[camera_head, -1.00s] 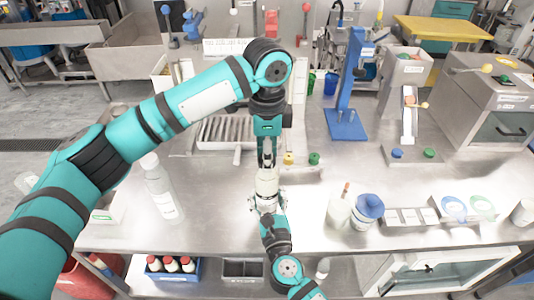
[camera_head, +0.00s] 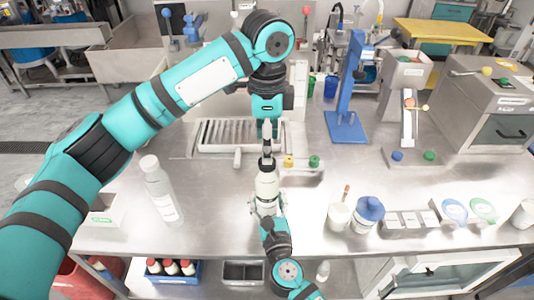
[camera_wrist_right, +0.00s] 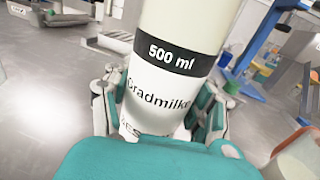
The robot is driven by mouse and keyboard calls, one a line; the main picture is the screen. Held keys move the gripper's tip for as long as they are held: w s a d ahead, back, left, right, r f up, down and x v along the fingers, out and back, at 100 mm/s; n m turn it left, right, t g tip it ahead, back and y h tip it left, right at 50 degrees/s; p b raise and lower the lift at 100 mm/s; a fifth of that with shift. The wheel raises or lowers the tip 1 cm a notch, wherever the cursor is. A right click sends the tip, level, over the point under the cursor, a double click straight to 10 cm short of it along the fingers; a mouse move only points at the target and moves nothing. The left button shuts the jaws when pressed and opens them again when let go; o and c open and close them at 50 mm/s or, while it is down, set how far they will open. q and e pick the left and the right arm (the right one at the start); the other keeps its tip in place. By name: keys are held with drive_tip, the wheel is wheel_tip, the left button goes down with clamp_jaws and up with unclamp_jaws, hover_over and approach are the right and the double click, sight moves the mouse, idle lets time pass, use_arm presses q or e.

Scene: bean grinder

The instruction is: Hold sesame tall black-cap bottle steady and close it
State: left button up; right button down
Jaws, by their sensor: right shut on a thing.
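The white sesame bottle (camera_head: 267,187) stands upright near the front middle of the metal table. A black cap (camera_head: 267,163) shows at its top. My right gripper (camera_head: 266,206) is shut around the lower part of the bottle. In the right wrist view the bottle (camera_wrist_right: 165,90) fills the middle, with a black "500 ml" band and a partly hidden label between the fingers (camera_wrist_right: 158,118); its top is out of frame. My left gripper (camera_head: 267,148) points down directly above the cap. Its fingers look narrow from here; their opening and any contact with the cap are unclear.
A clear bottle with a white cap (camera_head: 160,187) stands to the left. A white cup (camera_head: 339,216) and a blue-lidded jar (camera_head: 368,212) stand to the right. A metal grate (camera_head: 240,134) and small yellow and green knobs lie behind. The table between bottle and cup is clear.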

use_arm(q)
wheel_tip(320, 180, up, 7)
idle(0.3)
drive_tip(key=shift+r, duration=0.1)
use_arm(e)
drive_tip(key=shift+c, duration=1.6)
unclamp_jaws()
drive_tip(key=shift+s, duration=0.1)
drive_tip(key=s+d, duration=0.2)
drive_tip(key=s, duration=0.9)
drive_tip(key=shift+s+d, duration=0.2)
drive_tip(key=shift+s, duration=0.15)
use_arm(q)
drive_tip(key=shift+s, duration=0.1)
use_arm(e)
drive_tip(key=shift+f, duration=0.1)
